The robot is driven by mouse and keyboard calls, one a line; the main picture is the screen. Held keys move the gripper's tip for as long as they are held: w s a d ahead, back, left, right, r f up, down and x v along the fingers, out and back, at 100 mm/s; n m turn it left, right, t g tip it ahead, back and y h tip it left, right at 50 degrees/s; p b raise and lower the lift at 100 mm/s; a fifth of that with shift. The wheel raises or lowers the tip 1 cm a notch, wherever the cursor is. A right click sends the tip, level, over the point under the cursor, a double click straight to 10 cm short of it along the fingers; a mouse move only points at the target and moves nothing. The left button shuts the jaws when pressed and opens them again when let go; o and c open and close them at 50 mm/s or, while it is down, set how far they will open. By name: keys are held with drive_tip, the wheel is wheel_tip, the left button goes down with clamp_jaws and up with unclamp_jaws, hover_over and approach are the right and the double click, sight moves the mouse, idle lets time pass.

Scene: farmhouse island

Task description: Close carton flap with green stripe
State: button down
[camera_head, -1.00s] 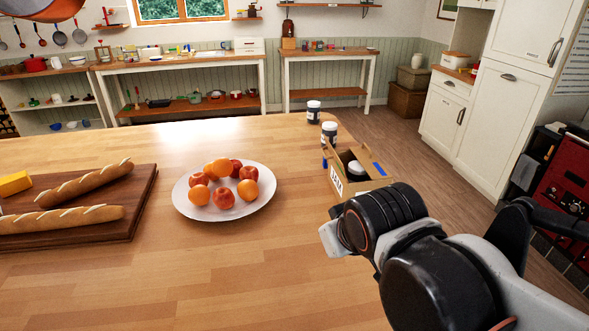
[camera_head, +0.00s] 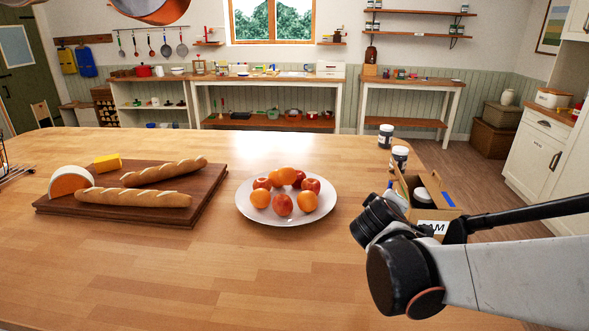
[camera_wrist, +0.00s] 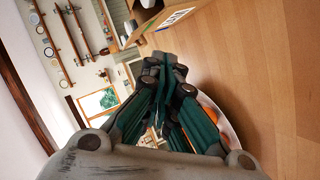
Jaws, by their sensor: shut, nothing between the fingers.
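The open carton (camera_head: 452,213) stands near the right end of the wooden island, with a dark jar with a pale lid (camera_head: 422,194) inside. In the head view my arm hides the fingers. Contact cannot be told.
Two dark jars (camera_head: 399,158) (camera_head: 385,136) stand behind the carton. A white plate (camera_head: 285,222) of fruit lies to its left. A cutting board (camera_head: 110,218) with bread and cheese is farther left. The front of the island (camera_head: 200,285) is clear.

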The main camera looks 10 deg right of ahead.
drive_tip(key=w+f+n+t+b, duration=0.1)
drive_tip(key=w+f+n+t, duration=0.1)
drive_tip(key=w+f+n, duration=0.2)
drive_tip(key=w+f+n+t+h+b, duration=0.1)
drive_tip(key=w+f+n+t+b, duration=0.1)
drive_tip(key=w+f+n, duration=0.1)
drive_tip(key=w+f+n+t+b, duration=0.1)
drive_tip(key=w+f+n+t, duration=0.1)
drive_tip(key=w+f+n, duration=0.2)
drive_tip(key=shift+w+d+f+n+h, duration=0.2)
drive_tip(key=shift+w+n, duration=0.1)
drive_tip(key=shift+w, duration=0.35)
drive_tip(key=shift+w+d+f+n+h, duration=0.1)
drive_tip(key=shift+w+f+n+h, duration=0.15)
drive_tip(key=shift+w, duration=0.35)
drive_tip(key=shift+w+d+r+p, duration=0.2)
drive_tip(key=shift+w+r+p, duration=0.1)
drive_tip(key=shift+w+p, duration=0.1)
drive_tip(key=p+x, duration=0.2)
drive_tip(key=x, duration=0.6)
drive_tip(key=shift+f, duration=0.15)
drive_tip(key=d+r, duration=0.1)
drive_tip(key=d+r+b, duration=0.1)
drive_tip(key=d, duration=0.1)
drive_tip(key=shift+s+d+r, duration=0.1)
drive_tip(key=shift+d+r, duration=0.1)
drive_tip(key=shift+d, duration=0.1)
